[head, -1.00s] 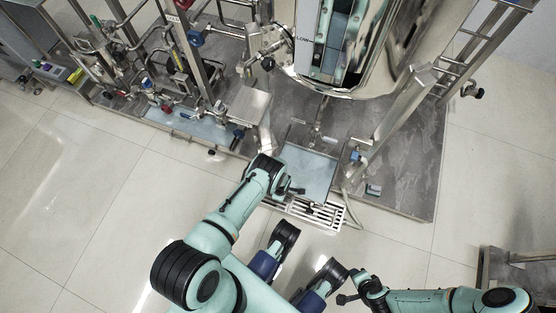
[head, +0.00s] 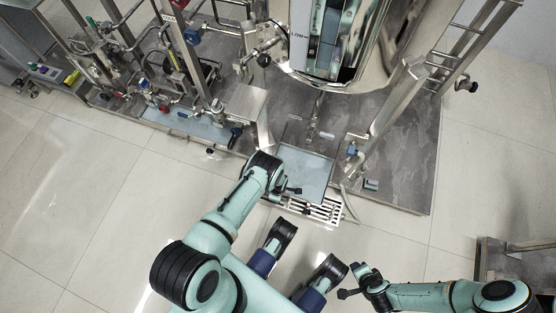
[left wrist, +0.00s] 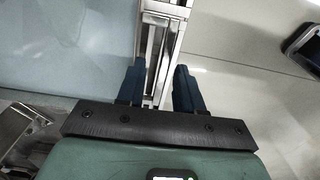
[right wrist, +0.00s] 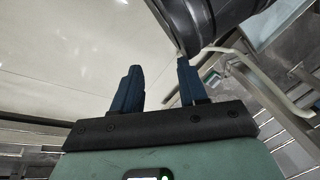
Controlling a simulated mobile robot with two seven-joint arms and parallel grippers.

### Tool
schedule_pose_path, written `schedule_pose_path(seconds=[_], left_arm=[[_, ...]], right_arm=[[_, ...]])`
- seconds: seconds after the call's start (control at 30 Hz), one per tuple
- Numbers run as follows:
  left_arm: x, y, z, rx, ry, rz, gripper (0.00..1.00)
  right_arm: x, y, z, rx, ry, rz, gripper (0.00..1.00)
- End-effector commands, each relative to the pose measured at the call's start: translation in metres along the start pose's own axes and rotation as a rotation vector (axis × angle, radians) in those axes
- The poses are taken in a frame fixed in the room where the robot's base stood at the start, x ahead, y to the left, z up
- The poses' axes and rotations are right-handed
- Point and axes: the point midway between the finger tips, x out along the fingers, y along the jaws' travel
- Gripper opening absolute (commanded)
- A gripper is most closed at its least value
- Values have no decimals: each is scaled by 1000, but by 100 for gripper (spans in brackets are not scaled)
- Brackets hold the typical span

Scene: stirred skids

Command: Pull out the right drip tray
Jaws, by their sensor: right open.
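The right drip tray (head: 308,172) is a pale blue-grey square pan on the dark skid base, below the big steel vessel. Its pale surface fills the left of the left wrist view (left wrist: 60,50). My left gripper (head: 293,190) is over the tray's front-left edge, its tips partly hidden by the wrist. In the left wrist view its two dark fingers (left wrist: 158,85) stand apart, one each side of a narrow slotted metal strip; contact cannot be told. My right gripper (head: 346,284) is open and empty, away from the tray over the floor; its fingers (right wrist: 157,85) are apart.
A slotted metal grate (head: 325,208) lies at the tray's front. A second pale tray (head: 190,124) lies on the left skid under pipes and valves. A hose (head: 350,205) runs by the tray's right side. The tiled floor (head: 130,220) is clear at left.

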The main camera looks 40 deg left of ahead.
Motion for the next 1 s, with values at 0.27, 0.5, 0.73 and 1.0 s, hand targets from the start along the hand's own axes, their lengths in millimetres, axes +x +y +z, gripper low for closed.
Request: schedule_pose_path(seconds=[0.27,0.5,0.73,1.0], left_arm=[[-65,3,1,1,-2,6,37],[-109,1,2,0,-2,3,37],[-125,0,2,2,-2,2,37],[-124,0,2,2,-2,1,37]], right_arm=[[-34,-20,7,-19,-19,-29,43],[-54,-25,34,-26,-101,-32,43],[-60,-26,44,-29,-131,-33,43],[-60,-26,44,-29,-133,-33,43]])
